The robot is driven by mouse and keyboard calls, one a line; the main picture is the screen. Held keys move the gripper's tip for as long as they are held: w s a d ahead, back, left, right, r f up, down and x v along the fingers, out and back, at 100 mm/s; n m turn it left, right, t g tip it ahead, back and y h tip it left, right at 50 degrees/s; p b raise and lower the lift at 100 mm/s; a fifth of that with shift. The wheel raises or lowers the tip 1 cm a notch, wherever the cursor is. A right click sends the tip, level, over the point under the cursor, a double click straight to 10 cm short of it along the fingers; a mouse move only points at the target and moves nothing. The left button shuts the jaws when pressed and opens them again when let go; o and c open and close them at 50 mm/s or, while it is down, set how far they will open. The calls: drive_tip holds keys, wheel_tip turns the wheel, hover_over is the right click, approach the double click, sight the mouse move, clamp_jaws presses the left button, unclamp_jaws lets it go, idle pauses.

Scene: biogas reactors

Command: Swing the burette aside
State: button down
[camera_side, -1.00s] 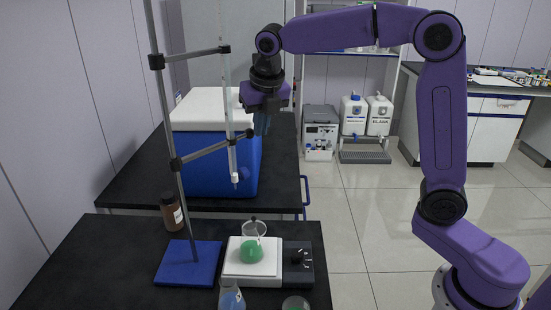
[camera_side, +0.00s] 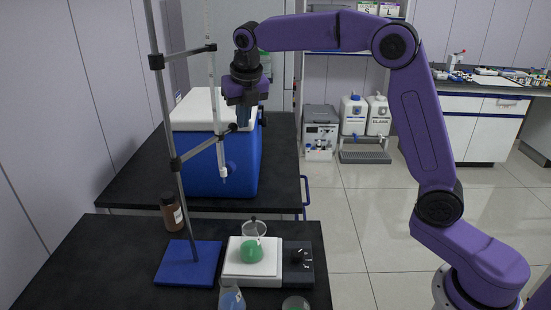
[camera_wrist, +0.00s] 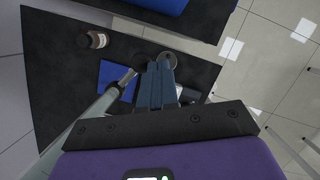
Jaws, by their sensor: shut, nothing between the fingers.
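The burette (camera_side: 217,110) is an upright clear glass tube with a white tip, left of centre in the side view. My gripper (camera_side: 243,118) is shut and empty, fingers pointing down, just right of the burette near the lower clamp's end. I cannot tell whether they touch. In the wrist view the shut fingers (camera_wrist: 160,66) point toward the bench, beside the blue base (camera_wrist: 116,76).
A flask of green liquid (camera_side: 252,251) stands on a white stirrer plate (camera_side: 236,270) below. A brown bottle (camera_side: 172,212) is behind the base. A blue cooler with a white lid (camera_side: 190,180) stands on the rear bench.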

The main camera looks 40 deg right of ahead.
drive_tip(key=shift+s, duration=0.15)
drive_tip(key=s+d+r, duration=0.3)
drive_tip(key=s+r, duration=0.3)
drive_tip(key=r, duration=0.4)
drive_tip(key=s+a+f+m+g+y, duration=0.1)
drive_tip(key=s+a+f+m, duration=0.2)
drive_tip(key=s+f+m, duration=0.3)
drive_tip(key=s+a+f+m, duration=0.2)
drive_tip(key=s+f+m, duration=0.15)
drive_tip(key=s, duration=0.55)
drive_tip(key=s+d+f+m+g, duration=0.1)
drive_tip(key=s+d+f+m, duration=0.1)
drive_tip(key=s+f+m, duration=0.3)
drive_tip(key=s+d+f+m+g, duration=0.1)
drive_tip(key=s+d+f+m, duration=0.2)
drive_tip(key=s, duration=1.1)
wheel_tip(320, 180, down, 4)
drive_tip(key=shift+d+r+m, duration=0.15)
drive_tip(key=shift+d+m, duration=0.05)
drive_tip(key=shift+m, duration=0.95)
